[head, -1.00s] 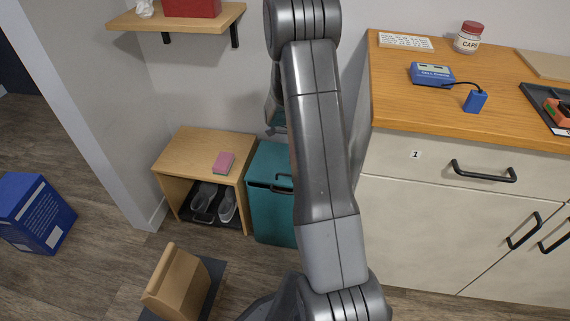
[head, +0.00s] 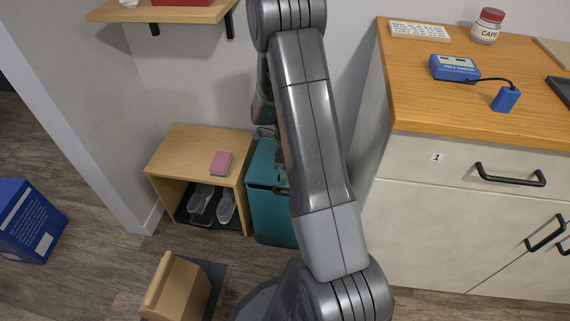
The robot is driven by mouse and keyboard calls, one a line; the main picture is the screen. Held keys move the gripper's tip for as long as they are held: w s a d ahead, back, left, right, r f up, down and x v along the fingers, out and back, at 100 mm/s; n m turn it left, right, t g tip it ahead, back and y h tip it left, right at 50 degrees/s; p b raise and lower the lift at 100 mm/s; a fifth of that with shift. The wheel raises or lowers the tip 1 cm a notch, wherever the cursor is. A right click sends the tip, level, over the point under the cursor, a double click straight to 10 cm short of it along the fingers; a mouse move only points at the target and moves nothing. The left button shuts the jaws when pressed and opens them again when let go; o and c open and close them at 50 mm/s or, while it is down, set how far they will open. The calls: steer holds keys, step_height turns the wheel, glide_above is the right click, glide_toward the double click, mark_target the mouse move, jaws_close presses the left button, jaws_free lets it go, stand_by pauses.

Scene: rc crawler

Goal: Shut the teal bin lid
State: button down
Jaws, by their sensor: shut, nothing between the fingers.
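The teal bin (head: 268,215) stands on the floor between the low wooden bench and the white drawer cabinet. Its teal top (head: 265,160) shows left of my arm, with a dark handle at the front; my arm covers the right part. I cannot tell whether the lid lies fully flat. My gripper (head: 266,131) is at the far end of my arm, over the back of the bin top and mostly hidden behind my forearm. It is shut and empty. Whether it touches the lid is hidden.
The bench (head: 195,150) left of the bin holds a pink block (head: 221,163), with grey shoes beneath. The cabinet (head: 440,220) stands close on the right. A shelf (head: 165,13) hangs above.

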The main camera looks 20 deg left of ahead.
mark_target(284, 194)
steer(key=shift+b+x, duration=0.45)
steer(key=shift+x, duration=1.3)
steer(key=shift+b+x, duration=0.55)
steer(key=shift+x, duration=1.25)
steer(key=shift+w, duration=0.15)
